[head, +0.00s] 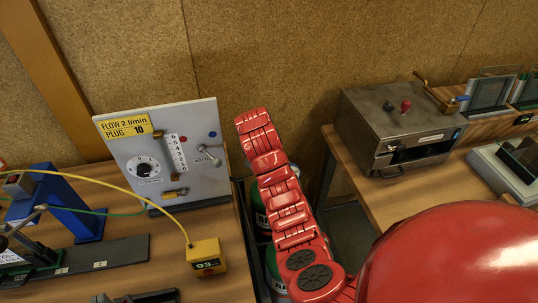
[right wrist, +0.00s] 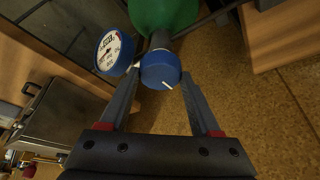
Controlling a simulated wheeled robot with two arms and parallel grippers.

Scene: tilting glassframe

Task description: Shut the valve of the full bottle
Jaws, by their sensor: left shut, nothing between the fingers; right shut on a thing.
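In the right wrist view a green bottle (right wrist: 165,14) carries a round blue valve knob (right wrist: 161,69) with a white mark on its face. A blue-rimmed pressure gauge (right wrist: 112,50) sits beside the knob; its exact reading is too small to tell. My right gripper (right wrist: 160,76) is shut on the knob, one finger on each side. In the head view my red right arm hides this gripper and the knob; parts of green bottles (head: 262,222) show behind the arm between the benches. My left gripper (head: 140,297) shows only partly at the bottom edge, shut and empty.
A grey flow panel (head: 190,125) with a dial and a yellow label stands on the left bench. A yellow meter (head: 206,257) with a cable sits at that bench's edge. A metal box (head: 400,125) stands on the right bench. The bottles stand in the gap between.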

